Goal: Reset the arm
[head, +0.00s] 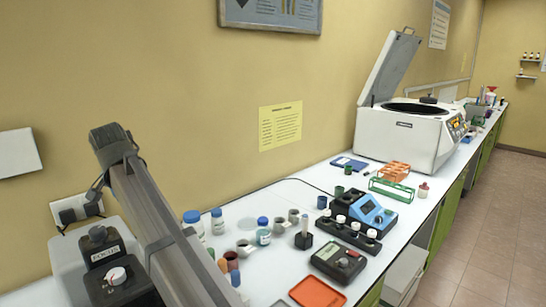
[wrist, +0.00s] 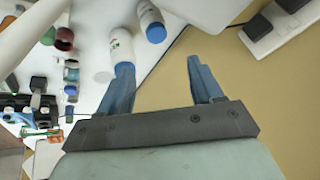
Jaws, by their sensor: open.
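My gripper (wrist: 161,84) shows in the wrist view with its two blue-grey fingers spread wide and nothing between them. The wrist view is turned, with the bench on the left and the tan wall on the right. A white bottle with a blue cap (wrist: 152,22) stands past the fingertips. Another white bottle (wrist: 122,50) is close behind the left finger, which hides part of it; I cannot tell if they touch. In the head view, my arm rises at the left and the gripper itself is not visible.
The white bench (head: 270,265) holds blue-capped bottles (head: 263,231), a black-and-blue device (head: 372,215), an orange tray (head: 317,292), a green rack (head: 391,189) and an open centrifuge (head: 405,128). The wall with a yellow notice (head: 280,125) runs along the back. Sockets (wrist: 270,32) are near my gripper.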

